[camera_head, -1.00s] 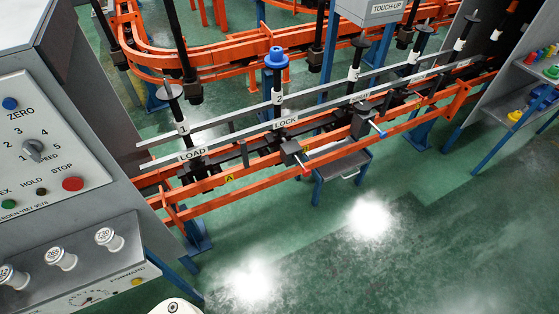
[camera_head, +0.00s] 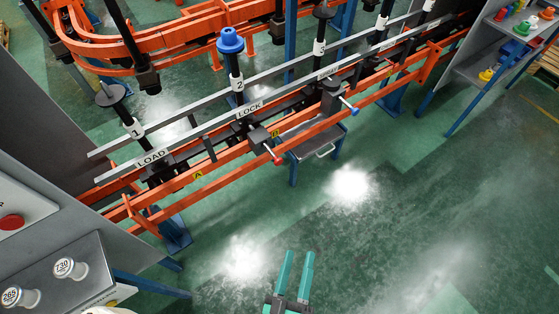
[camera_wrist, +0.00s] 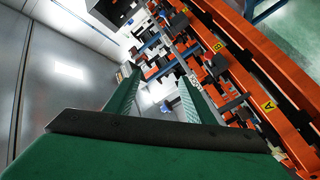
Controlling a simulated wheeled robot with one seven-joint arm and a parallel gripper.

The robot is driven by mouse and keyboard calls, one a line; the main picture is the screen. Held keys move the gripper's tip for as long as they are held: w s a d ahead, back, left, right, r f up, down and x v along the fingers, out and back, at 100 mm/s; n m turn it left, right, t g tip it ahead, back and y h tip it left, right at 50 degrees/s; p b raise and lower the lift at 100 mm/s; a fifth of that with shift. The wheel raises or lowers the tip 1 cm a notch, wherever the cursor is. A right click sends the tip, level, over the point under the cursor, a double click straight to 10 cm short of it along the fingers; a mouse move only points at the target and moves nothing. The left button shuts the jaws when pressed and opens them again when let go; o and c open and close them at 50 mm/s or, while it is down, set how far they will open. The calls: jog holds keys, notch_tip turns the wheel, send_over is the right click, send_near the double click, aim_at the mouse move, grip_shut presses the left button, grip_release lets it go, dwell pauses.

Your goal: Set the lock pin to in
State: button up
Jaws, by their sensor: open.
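A lock pin is not labelled as such. Further right, a similar block carries a rod with a blue tip (camera_head: 354,110). I cannot tell from these frames whether either is in or out. My gripper (camera_head: 297,254) is open and empty, over the green floor in front of the rail and apart from both rods. In the wrist view its green fingers (camera_wrist: 160,78) stand spread, with the rail beyond and to the right.
A grey control panel with a red button (camera_head: 11,222) and numbered knobs (camera_head: 70,268) stands at lower left. A shelf with coloured parts (camera_head: 490,62) is at upper right. The floor before the rail is clear.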

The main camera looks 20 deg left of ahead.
jog(key=w+a+f+n+t+y, duration=0.1)
jog(key=w+a+f+n+y, duration=0.3)
jog(key=w+n, duration=0.5)
jog(key=n+g+y, duration=0.8)
jog(key=n+y, duration=0.1)
jog(key=n, duration=1.9)
send_near(279, 163)
jog(key=x, duration=1)
jog(key=shift+w+a+f, duration=0.2)
jog(key=shift+w+f, duration=0.05)
